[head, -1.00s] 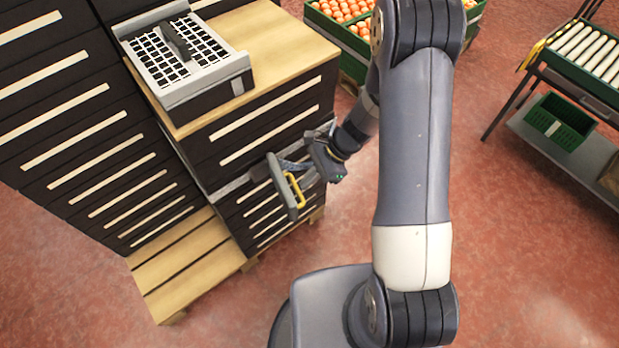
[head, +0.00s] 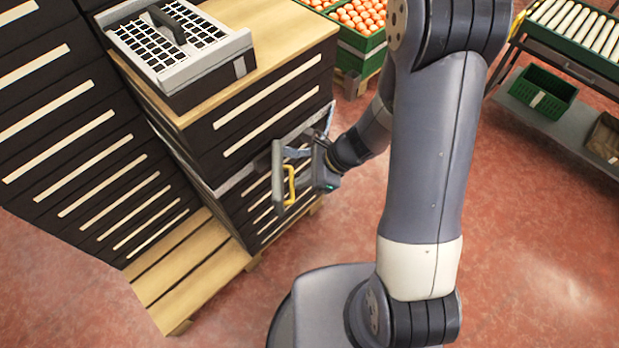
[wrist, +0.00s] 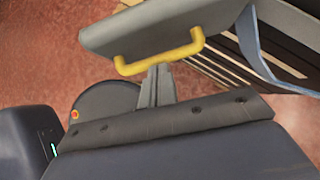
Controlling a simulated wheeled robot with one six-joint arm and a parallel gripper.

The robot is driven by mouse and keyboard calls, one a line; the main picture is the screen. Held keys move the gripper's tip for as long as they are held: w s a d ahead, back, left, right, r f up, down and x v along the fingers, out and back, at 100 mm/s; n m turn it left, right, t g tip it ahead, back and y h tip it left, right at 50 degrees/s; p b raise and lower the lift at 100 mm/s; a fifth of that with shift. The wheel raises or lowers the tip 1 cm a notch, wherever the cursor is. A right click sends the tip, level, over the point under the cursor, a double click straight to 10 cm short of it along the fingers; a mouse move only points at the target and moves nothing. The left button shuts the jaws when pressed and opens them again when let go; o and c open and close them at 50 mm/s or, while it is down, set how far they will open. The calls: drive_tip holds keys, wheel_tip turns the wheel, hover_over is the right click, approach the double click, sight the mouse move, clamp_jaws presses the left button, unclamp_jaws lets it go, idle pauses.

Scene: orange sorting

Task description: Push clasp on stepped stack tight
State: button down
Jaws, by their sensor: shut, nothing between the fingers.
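The stepped stack of dark crates with pale slats (head: 265,115) stands at left, with a tall part and a lower part topped by a wooden board. A grey strap (head: 235,178) runs around the lower part. In the wrist view the lever plate (wrist: 150,22) and yellow handle (wrist: 160,57) lie just beyond my gripper (wrist: 158,72). My gripper is shut and empty, its fingertips close to the handle; contact is unclear.
A grey strapping device or tray with a black grid (head: 175,45) sits on the wooden top (head: 270,25). The stack rests on a wooden pallet (head: 190,270). Green crates of oranges (head: 355,45) stand behind. A roller table (head: 570,60) is at right. The red floor between is clear.

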drive_tip(key=s+a+m+t+h+b, duration=0.1)
drive_tip(key=s+a+m+t+b, duration=0.1)
drive_tip(key=a+m+t+b, duration=0.2)
drive_tip(key=shift+s+a+m+b, duration=0.15)
drive_tip(key=shift+a+m+b, duration=1.2)
drive_tip(key=shift+a, duration=1.05)
